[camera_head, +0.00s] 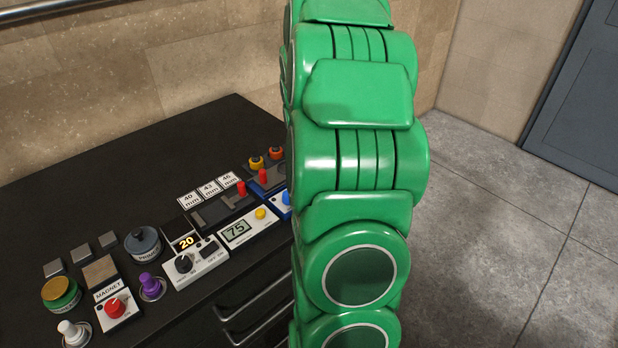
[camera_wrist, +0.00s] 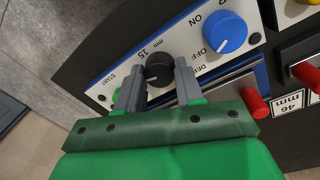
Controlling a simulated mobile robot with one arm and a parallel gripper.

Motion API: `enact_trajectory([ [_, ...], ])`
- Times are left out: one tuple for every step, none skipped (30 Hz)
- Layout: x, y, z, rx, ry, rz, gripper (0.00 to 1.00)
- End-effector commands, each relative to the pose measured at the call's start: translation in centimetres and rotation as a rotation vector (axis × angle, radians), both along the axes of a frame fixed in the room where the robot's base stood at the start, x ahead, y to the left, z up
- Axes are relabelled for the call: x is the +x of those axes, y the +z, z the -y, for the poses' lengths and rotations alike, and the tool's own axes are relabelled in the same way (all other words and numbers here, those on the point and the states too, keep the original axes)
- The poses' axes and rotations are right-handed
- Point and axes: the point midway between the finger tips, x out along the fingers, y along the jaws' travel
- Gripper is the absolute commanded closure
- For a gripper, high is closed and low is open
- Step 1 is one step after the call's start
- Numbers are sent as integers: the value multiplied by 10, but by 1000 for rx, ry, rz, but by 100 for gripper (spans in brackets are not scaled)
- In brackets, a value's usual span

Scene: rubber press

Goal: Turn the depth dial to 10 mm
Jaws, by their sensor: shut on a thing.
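The depth dial (camera_wrist: 158,72) is a round black knob on a white panel in the wrist view. The marks "15" and "mm" show beside it; where its pointer stands cannot be made out. My gripper (camera_wrist: 158,88) has its two grey fingers on either side of the dial and is shut on it. In the head view my green arm hides the gripper and the dial.
A blue ON/OFF knob (camera_wrist: 225,33) sits close to the dial on the same panel. A green START button (camera_wrist: 117,95) is partly behind the left finger. A red handle (camera_wrist: 256,106) stands to the right.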

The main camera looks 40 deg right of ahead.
Motion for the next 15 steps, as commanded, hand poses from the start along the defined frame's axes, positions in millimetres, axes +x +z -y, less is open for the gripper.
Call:
enact_trajectory([
  [0,0,0,0,-4,0,94],
  [0,0,0,0,-6,0,94],
  [0,0,0,0,-9,0,94],
  [0,0,0,0,-10,1,94],
  [0,0,0,0,-10,1,94],
  [0,0,0,0,-11,1,94],
  [0,0,0,0,-11,1,94],
  [0,0,0,0,-11,1,94],
  [0,0,0,0,-11,1,94],
  [0,0,0,0,-11,1,94],
  [0,0,0,0,-11,1,94],
  [0,0,0,0,-10,1,94],
  [0,0,0,0,-10,1,94],
  [0,0,0,0,-10,1,94],
  [0,0,0,0,-10,1,57],
])
